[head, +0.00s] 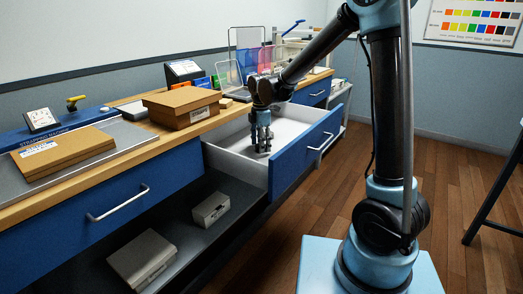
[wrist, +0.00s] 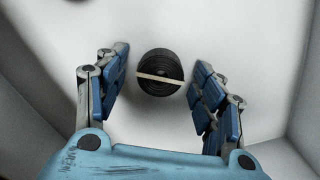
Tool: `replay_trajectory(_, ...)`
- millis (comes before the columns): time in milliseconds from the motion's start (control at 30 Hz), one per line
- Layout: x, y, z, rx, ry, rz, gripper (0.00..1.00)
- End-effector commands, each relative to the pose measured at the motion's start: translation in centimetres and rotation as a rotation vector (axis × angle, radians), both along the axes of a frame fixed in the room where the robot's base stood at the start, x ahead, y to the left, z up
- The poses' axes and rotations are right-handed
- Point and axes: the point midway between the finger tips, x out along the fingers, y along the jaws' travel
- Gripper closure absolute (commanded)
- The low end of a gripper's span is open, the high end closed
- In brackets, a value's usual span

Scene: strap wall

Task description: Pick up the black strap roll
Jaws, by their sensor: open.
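The black strap roll (wrist: 160,82) lies on the white floor of the drawer in the wrist view, a dark ringed disc with a pale band across it. My gripper (wrist: 159,92) is open, with one finger on each side of the roll and a gap on both sides. In the head view my gripper (head: 262,148) points down into the open drawer (head: 292,160). The roll cannot be made out there; my gripper hides that spot.
The blue drawer front (head: 304,150) and the drawer's white side walls surround my gripper. A lower shelf holds a grey box (head: 143,258) and a smaller box (head: 210,209).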

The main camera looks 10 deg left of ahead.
Motion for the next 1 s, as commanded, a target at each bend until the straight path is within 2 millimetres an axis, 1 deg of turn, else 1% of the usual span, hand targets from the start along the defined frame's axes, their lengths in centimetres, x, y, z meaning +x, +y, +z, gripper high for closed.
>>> replay_trajectory(100,0.0,0.0,0.0,0.000,0.000,0.000,0.37)
replay_trajectory(167,0.0,0.0,0.0,0.000,0.000,0.000,0.51)
replay_trajectory(200,0.0,0.0,0.0,0.000,0.000,0.000,0.60)
replay_trajectory(300,0.0,0.0,0.0,0.000,0.000,0.000,0.81)
replay_trajectory(600,0.0,0.0,0.1,0.000,0.000,0.000,0.82)
replay_trajectory(700,0.0,0.0,0.4,0.000,0.000,0.000,0.82)
replay_trajectory(833,0.0,0.0,1.9,0.000,0.000,0.000,0.82)
replay_trajectory(1000,0.0,0.0,4.9,0.000,0.000,0.000,0.82)
